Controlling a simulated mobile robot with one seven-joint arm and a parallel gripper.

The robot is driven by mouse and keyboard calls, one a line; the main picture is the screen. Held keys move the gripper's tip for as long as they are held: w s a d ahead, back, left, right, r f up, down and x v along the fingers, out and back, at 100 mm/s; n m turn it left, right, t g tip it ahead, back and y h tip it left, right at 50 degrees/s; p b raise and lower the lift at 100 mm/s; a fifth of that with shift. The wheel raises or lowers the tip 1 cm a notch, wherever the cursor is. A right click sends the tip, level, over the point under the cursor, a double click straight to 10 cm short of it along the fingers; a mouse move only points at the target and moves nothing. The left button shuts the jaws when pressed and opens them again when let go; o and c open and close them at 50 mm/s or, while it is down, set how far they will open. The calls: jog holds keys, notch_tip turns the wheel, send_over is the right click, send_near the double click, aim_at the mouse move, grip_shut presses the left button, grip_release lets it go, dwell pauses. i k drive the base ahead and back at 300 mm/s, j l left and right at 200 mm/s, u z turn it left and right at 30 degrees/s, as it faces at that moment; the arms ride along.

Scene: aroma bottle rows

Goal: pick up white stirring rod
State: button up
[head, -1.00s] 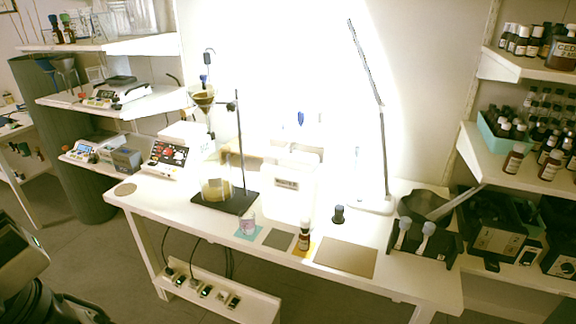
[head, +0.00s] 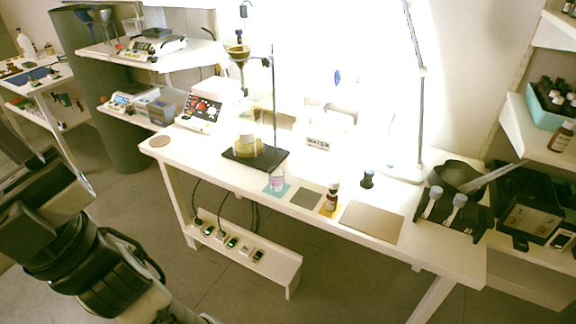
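A pale, straight rod-like thing (head: 497,174) leans out of a dark bowl (head: 452,176) at the right end of the white table. Its lower end is hidden in the bowl. Two white-handled tools (head: 433,199) with rounded pale tops stand side by side in a black holder in front of the bowl. I cannot tell which of these is the white stirring rod. My arm shows at the lower left, well away from the table's right end. My gripper is out of the frame.
A small brown bottle (head: 331,197), a dark-capped bottle (head: 367,179) and a small beaker (head: 277,181) stand on the table (head: 228,178). A brown mat (head: 372,222) lies bare. A lamp and a stand with a funnel rise behind. Floor in front is clear.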

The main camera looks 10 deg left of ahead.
aim_at(358, 74)
jog(key=i+j+u, duration=0.1)
jog(key=i, duration=0.5)
jog(key=i+j, duration=0.25)
jog(key=i, duration=0.35)
jog(key=i+j+u, duration=0.15)
jog(key=i, duration=0.45)
